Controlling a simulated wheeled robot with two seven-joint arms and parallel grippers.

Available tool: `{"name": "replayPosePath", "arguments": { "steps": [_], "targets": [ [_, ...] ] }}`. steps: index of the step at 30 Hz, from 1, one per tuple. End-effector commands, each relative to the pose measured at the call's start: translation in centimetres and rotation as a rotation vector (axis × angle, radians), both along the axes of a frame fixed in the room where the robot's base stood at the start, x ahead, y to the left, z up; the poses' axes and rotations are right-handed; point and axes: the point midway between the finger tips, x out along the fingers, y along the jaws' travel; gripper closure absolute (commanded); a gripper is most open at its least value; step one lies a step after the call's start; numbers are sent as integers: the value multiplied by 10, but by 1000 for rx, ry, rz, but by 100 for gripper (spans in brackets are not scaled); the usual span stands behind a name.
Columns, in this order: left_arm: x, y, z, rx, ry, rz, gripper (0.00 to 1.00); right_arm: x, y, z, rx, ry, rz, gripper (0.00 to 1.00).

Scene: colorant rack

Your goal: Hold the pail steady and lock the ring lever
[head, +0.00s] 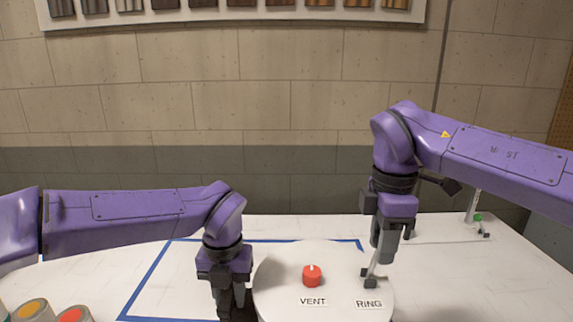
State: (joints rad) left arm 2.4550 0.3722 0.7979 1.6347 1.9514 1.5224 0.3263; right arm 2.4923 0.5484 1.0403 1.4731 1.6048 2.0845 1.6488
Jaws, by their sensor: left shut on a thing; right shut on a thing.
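The pail (330,257) shows as a round white lid at the front middle of the table. The lid carries a red vent knob (312,276) with a VENT label and a RING label at its right. The ring lever (371,268) stands up at the lid's right edge from a dark base, tilted a little. My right gripper (376,262) points down and is shut on the ring lever. My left gripper (231,300) points down at the pail's left edge and is shut; its fingertips and what they grip are partly hidden.
The white table (450,275) has a blue tape outline (150,278) around the pail. Open colorant cans, one orange (32,309) and one red (72,315), stand at the front left. A small stand with a green part (478,218) is at the back right. The right side is mostly clear.

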Motion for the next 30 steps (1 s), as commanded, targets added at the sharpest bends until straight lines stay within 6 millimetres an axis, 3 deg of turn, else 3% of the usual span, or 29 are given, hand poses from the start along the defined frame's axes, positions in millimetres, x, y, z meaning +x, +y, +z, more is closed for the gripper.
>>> {"name": "replayPosePath", "arguments": {
  "steps": [6, 17, 30],
  "targets": [
    [1, 3, -1, 4, 0, 5, 100, 1, -15, -4, -4, 2, -6, 100],
    [1, 3, -1, 4, -1, 4, 100, 1, -17, -5, -3, 1, -5, 100],
    [1, 3, -1, 4, -1, 3, 100, 0, -34, -12, -4, -1, -5, 100]
  ]
}}
